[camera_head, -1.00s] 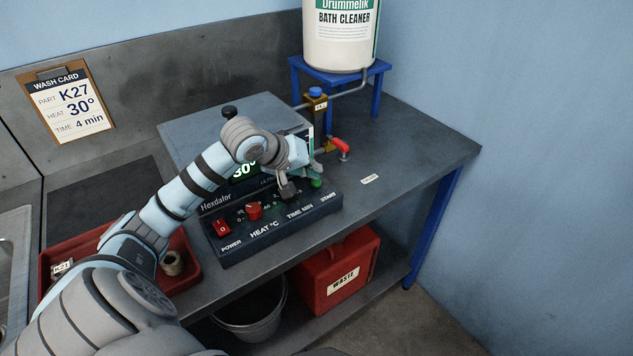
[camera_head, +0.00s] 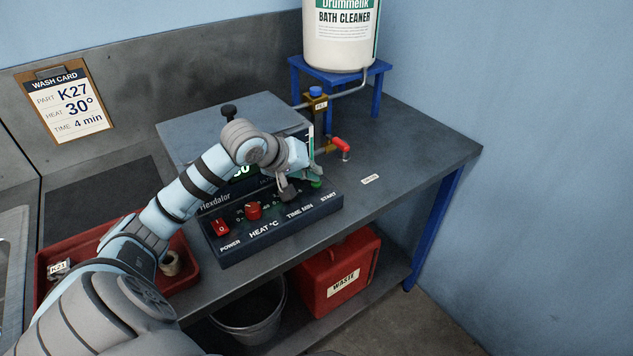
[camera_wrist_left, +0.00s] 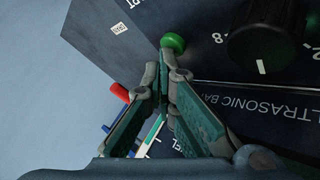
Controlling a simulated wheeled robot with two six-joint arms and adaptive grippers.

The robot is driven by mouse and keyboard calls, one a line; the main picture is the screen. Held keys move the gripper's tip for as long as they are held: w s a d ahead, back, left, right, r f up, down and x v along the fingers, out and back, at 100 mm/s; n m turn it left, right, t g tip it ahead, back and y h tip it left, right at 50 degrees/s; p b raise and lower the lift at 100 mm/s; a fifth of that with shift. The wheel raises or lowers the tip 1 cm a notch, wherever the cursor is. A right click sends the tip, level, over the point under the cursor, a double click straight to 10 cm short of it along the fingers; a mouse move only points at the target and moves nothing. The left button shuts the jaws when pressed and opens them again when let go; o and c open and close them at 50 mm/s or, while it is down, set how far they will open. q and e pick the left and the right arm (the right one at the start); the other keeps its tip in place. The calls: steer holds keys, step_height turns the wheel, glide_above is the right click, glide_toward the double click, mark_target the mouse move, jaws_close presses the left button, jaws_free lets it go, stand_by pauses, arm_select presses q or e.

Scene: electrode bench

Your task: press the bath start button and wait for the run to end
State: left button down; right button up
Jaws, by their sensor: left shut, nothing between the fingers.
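The ultrasonic bath (camera_head: 240,110) stands on the bench, its sloped control panel (camera_head: 262,240) facing me. The green START button (camera_head: 317,184) is at the panel's right end; it also shows in the wrist view (camera_wrist_left: 172,42). My left gripper (camera_head: 316,174) is shut and empty, with its fingertips close to the button. In the wrist view the fingertips (camera_wrist_left: 164,68) appear right by the button's edge; I cannot tell whether they touch it. The black time knob (camera_wrist_left: 265,40) is beside the button. The bath's display (camera_head: 243,170) is partly hidden by my arm. My right gripper is out of view.
A red-handled tap (camera_head: 341,145) and a blue-capped valve (camera_head: 316,97) are behind the gripper. A cleaner drum (camera_head: 340,40) stands on a blue stand. A red tray (camera_head: 188,262) is at left. A red waste box (camera_head: 345,270) sits below. The bench's right end is mostly clear.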

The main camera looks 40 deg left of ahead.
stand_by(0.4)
arm_select(q)
steer(key=shift+r+p, duration=0.4)
steer(key=shift+r, duration=0.45)
step_height(320, 180, up, 5)
steer(key=p, duration=0.3)
stand_by(0.7)
